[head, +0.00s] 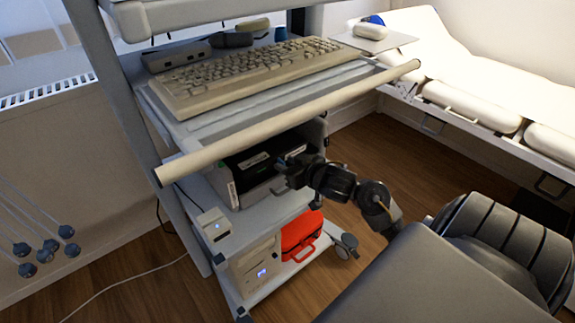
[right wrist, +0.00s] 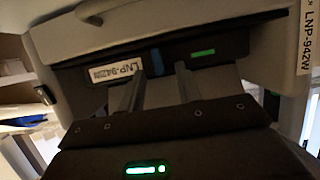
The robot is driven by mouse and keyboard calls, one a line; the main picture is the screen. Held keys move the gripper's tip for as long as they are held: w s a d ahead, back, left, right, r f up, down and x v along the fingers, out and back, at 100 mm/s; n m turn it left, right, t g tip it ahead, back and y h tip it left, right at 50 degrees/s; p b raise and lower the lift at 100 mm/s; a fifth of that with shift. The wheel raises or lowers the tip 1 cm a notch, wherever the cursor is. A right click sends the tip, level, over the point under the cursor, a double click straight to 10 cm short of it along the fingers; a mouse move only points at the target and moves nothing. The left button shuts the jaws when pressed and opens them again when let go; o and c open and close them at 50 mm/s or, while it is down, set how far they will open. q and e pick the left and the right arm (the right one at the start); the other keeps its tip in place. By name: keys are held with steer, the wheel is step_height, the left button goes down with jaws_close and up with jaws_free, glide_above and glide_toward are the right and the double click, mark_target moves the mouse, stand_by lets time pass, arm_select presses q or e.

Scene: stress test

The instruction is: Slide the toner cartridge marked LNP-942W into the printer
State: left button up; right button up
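The printer (head: 262,190) stands on the shelf under the keyboard, its front opening towards me. In the right wrist view its pale housing (right wrist: 190,20) bears an LNP-942W label (right wrist: 307,45) at the right. A dark cartridge (right wrist: 220,48) lies in the opening, with a white LNP-942W label, a blue tab (right wrist: 157,57) and a green strip on its face. How deep it sits I cannot tell. My right gripper (right wrist: 160,70) is open in front of the cartridge, its fingers either side of the blue tab; it also shows in the head view (head: 284,166). My left gripper is not in view.
A keyboard (head: 245,72) lies on the upper shelf, with a pale rail (head: 290,122) along its front edge above my right arm. A white box (head: 212,226), a computer case (head: 255,264) and a red case (head: 301,235) are below. A bed stands at the right.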

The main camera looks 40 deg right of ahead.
steer(key=shift+f, duration=0.1)
steer(key=shift+s, duration=0.2)
arm_select(q)
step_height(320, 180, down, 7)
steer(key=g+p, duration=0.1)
steer(key=p, duration=0.2)
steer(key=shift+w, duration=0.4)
arm_select(e)
steer(key=v, duration=1)
steer(key=shift+s, duration=0.2)
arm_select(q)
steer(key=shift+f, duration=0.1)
